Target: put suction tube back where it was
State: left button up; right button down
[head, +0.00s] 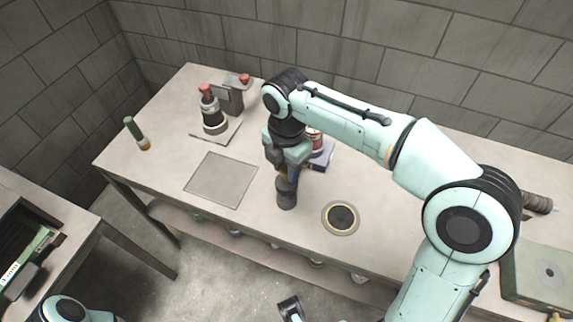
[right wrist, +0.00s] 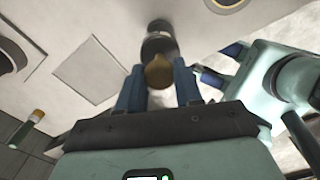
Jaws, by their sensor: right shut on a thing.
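The suction tube, as I take it, is a dark grey cylinder (head: 286,194) held upright near the table's front edge. In the right wrist view its rounded brownish top (right wrist: 158,72) shows between the blue fingers. My right gripper (head: 287,165) points down and is shut on it. I cannot tell whether its bottom touches the table. Part of my left gripper (head: 290,308) shows at the bottom of the head view, apart from the table; its jaws are not clear.
A grey square mat (head: 220,180) lies left of the held tube, and a round dark disc (head: 341,217) lies right. A red-and-white item (head: 316,140) stands close behind my gripper. A green box (head: 540,272) sits at right.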

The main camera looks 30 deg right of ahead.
jog(key=c, duration=0.8)
grip_release()
jog(key=shift+o, duration=0.2)
notch_tip(320, 180, up, 12)
jog(key=p, duration=0.3)
